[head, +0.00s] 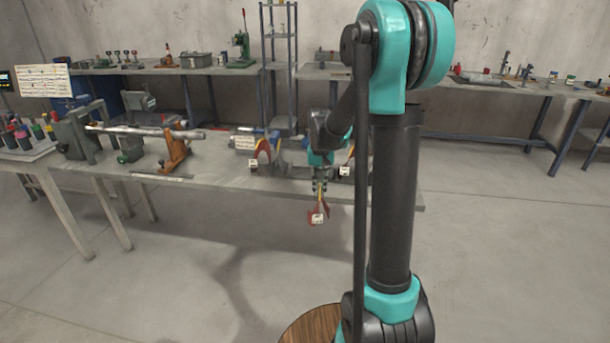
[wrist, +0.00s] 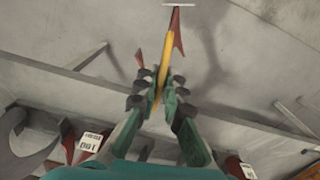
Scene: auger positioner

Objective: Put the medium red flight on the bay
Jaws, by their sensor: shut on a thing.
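My gripper (head: 320,188) is shut on a red flight (head: 318,214) and holds it in the air just off the front edge of the table. The flight is a curved red plate with a yellow edge and a small white label, and hangs below the fingers. In the wrist view, my gripper (wrist: 158,92) pinches the yellow edge, and the red part of the flight (wrist: 175,38) extends beyond the fingertips. I cannot tell its size from its label. I cannot tell which part of the table is the bay.
Other labelled flights, one red (head: 264,147), stand on the table (head: 225,177) behind my gripper. A long metal shaft (head: 150,131) rests on supports, with an orange stand (head: 174,152), at the table's left. The floor in front is clear.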

